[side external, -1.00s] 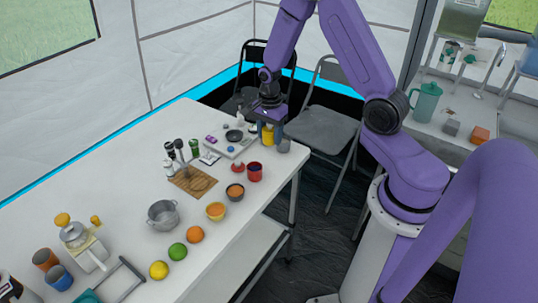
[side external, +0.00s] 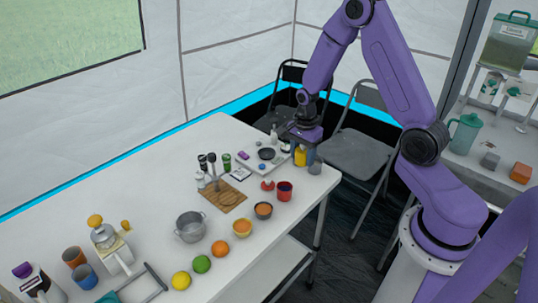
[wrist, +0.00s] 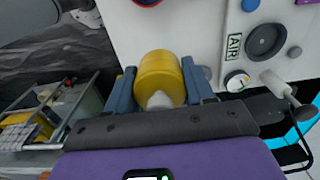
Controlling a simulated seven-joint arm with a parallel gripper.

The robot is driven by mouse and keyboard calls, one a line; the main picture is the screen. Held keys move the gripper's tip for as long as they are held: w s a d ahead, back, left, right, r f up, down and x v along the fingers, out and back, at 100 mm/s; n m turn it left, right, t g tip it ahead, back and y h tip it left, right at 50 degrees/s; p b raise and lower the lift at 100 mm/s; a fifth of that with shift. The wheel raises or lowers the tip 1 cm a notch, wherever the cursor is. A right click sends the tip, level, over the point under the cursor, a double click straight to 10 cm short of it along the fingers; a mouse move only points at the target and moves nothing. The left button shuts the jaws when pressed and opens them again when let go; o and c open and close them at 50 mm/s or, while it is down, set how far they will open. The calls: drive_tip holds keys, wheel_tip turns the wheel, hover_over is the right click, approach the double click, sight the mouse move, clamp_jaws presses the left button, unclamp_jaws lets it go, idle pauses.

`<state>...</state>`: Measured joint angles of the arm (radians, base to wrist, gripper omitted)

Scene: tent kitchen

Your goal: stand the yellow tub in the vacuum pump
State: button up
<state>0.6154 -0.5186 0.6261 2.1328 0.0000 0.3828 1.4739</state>
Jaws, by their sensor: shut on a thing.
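My gripper (side external: 300,152) is shut on the yellow tub (side external: 300,157), one finger on each side, over the far right end of the table. The tub also shows between the fingers in the wrist view (wrist: 160,72), with a pale lump at its near side. Its underside is hidden, so I cannot tell whether it touches the table. What looks like the vacuum pump (side external: 258,166) is a white panel just left of the tub. In the wrist view the panel (wrist: 238,26) carries a black round dish, a gauge (wrist: 237,80) and an "AIR" label.
A grey round item (side external: 315,165) is close to the right of the tub. A white bottle (side external: 273,134) is behind the panel. A dark folding chair (side external: 357,152) is beyond the table edge.

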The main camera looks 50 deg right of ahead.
drive_tip(key=w+d, duration=0.2)
drive_tip(key=w, duration=1.5)
drive_tip(key=shift+d+f, duration=0.1)
drive_tip(key=shift+f, duration=3)
drive_tip(key=shift+r, duration=0.45)
idle(1.7)
drive_tip(key=shift+r, duration=0.3)
idle(0.8)
